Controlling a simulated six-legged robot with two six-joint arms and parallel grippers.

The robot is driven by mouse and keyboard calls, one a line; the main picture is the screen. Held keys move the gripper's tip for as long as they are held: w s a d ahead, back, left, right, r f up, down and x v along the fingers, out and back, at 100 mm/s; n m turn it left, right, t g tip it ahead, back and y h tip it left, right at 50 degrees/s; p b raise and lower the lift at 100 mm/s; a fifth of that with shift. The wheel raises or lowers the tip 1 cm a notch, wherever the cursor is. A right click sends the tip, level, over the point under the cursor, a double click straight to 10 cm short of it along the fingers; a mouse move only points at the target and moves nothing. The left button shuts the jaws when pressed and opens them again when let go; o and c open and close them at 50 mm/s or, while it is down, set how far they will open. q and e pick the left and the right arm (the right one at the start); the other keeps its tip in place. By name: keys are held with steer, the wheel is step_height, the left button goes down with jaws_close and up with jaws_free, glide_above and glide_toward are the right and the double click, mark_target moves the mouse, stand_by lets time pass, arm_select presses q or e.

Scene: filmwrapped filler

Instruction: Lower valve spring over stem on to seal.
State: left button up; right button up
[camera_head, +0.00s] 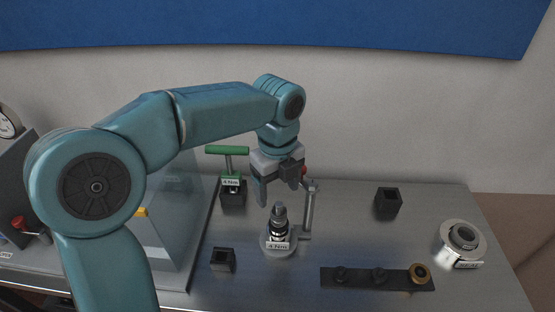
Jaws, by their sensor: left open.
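My left gripper (278,192) points down with its fingers apart and nothing visible between them. Its fingers are just above an upright assembly (279,215) with a dark, narrow top and banded lower part. I take this for the valve stem; whether the bands are the valve spring I cannot tell. The assembly stands on a round grey base (272,249) with a small white label in front. The seal cannot be made out. My right gripper is not in view.
A green T-handled tool (227,151) sits in a dark holder behind left. Black sockets (388,203), a dark strip with a brass ring (419,272), and a round silver part (449,237) are rightward. A clear panel (172,235) stands left.

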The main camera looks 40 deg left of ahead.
arm_select(q)
step_height(320, 180, up, 9)
steer(key=shift+p, duration=0.35)
steer(key=shift+f, duration=0.1)
stand_by(0.4)
